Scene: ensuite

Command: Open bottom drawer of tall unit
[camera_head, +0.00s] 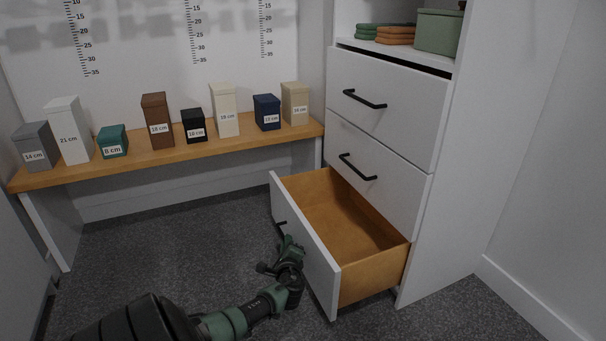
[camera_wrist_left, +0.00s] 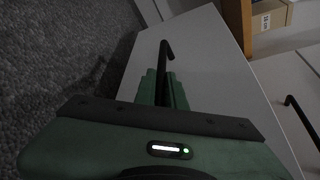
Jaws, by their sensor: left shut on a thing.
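The tall unit (camera_head: 463,170) is white, with an open shelf on top and three drawers with black bar handles. Its bottom drawer (camera_head: 318,262) is pulled well out, showing an empty wooden inside. My left gripper (camera_head: 285,243) is at the front of this drawer and shut on its black handle (camera_head: 281,222). In the left wrist view the fingers (camera_wrist_left: 163,88) close around the handle (camera_wrist_left: 164,60), whose free end sticks out past them. The middle drawer (camera_head: 375,178) and the top drawer (camera_head: 385,105) are shut. My right gripper is not in view.
A low wooden bench (camera_head: 170,155) along the back wall carries several labelled boxes of different heights. Folded towels (camera_head: 395,36) and a green box (camera_head: 437,32) lie on the unit's shelf. Grey carpet (camera_head: 170,235) left of the drawer is clear.

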